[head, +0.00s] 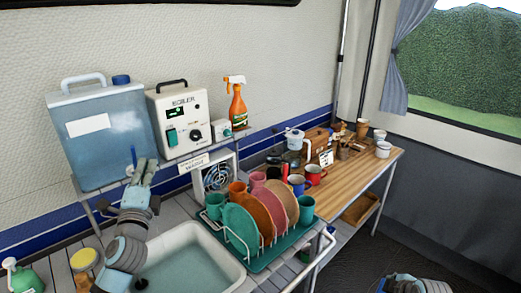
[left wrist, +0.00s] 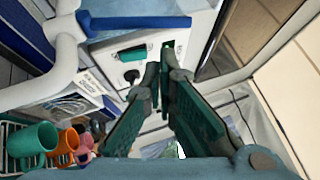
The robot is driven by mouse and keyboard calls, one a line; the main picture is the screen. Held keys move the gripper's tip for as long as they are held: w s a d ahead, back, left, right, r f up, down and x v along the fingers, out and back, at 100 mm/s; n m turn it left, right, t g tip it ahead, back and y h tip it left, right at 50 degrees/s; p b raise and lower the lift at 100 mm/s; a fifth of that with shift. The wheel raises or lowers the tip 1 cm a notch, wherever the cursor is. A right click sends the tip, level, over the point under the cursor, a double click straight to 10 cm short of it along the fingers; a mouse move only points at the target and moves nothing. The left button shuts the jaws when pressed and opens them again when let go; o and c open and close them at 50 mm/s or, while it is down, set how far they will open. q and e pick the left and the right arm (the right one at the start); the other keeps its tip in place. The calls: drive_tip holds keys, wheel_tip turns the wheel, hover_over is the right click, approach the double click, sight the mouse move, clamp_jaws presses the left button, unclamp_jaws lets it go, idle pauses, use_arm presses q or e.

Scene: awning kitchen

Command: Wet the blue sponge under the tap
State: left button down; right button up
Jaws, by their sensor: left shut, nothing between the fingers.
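My left gripper (head: 144,170) is shut and empty, raised above the back of the sink (head: 235,270) in front of the blue water tank (head: 98,135). In the left wrist view its fingertips (left wrist: 160,75) meet in front of the boiler panel (left wrist: 180,25). A thick white bent pipe (left wrist: 62,55) with a blue bar (left wrist: 135,22) stands left of the fingers there and looks like the tap; the gripper is apart from it. The sink holds bluish water or a bluish basin floor. I cannot make out the blue sponge in either view. Only part of my right arm shows at the lower right of the head view.
A green rack (head: 270,257) with plates and cups stands right of the sink. The boiler (head: 180,118) and an orange spray bottle (head: 237,105) stand on the shelf. A green bottle (head: 20,277) and a yellow-topped item (head: 84,259) stand left. A wooden counter (head: 345,170) extends right.

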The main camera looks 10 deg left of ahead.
use_arm(q)
drive_tip(key=shift+w+a+r+p, duration=0.25)
drive_tip(key=shift+a+r, duration=0.2)
drive_tip(key=shift+a, duration=0.25)
drive_tip(key=shift+w+a+r+p, duration=0.1)
drive_tip(key=shift+w+a+r, duration=0.25)
drive_tip(key=shift+a, duration=0.35)
drive_tip(key=shift+s, duration=0.25)
